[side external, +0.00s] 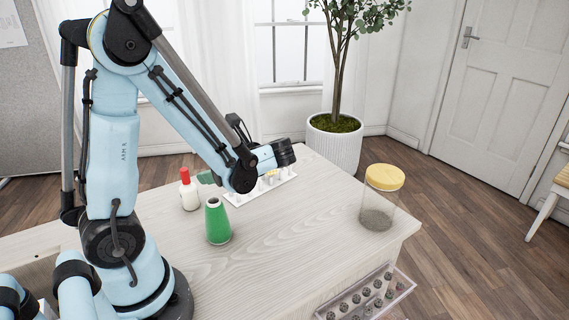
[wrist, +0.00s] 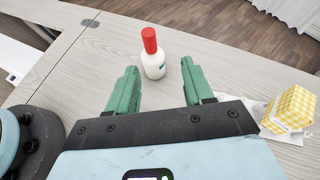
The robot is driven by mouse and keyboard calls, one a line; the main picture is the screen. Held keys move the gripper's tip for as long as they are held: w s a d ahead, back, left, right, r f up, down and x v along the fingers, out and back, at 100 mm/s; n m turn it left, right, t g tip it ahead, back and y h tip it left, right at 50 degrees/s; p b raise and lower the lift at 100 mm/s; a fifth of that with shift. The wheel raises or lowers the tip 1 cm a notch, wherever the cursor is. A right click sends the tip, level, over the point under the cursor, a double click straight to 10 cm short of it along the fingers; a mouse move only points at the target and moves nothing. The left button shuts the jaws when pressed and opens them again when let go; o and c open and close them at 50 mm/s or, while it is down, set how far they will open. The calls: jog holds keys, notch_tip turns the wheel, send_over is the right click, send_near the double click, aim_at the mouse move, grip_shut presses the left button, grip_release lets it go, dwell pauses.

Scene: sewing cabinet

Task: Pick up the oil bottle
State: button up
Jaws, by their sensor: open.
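The oil bottle is white with a red cap and stands upright on the table; I take the white bottle (side external: 189,195) in the side view to be it. In the wrist view the bottle (wrist: 153,63) stands just beyond my gripper (wrist: 158,68), in line with the gap between its two green fingers and nearer the left one. The fingers are apart and hold nothing. In the side view my gripper is mostly hidden behind my arm, with a green part showing just behind the bottle.
A green cone (side external: 217,222) stands close in front of the bottle in the side view. A white rack (side external: 240,196) lies behind. A jar with a yellow lid (side external: 383,177) stands at the table's right. A yellow checked item (wrist: 293,108) sits right of my gripper. The table (side external: 295,235) is clear mid-right.

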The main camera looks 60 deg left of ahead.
aim_at(188, 173)
jog(key=shift+g, duration=0.7)
jog(key=shift+s+r+x, duration=0.1)
jog(key=shift+r+x, duration=0.05)
jog(key=shift+x, duration=1.2)
jog(key=shift+s+r+x, duration=0.15)
jog(key=shift+x, duration=1.25)
jog(key=shift+s+r+x, duration=0.1)
jog(key=shift+x, duration=1.25)
grip_shut()
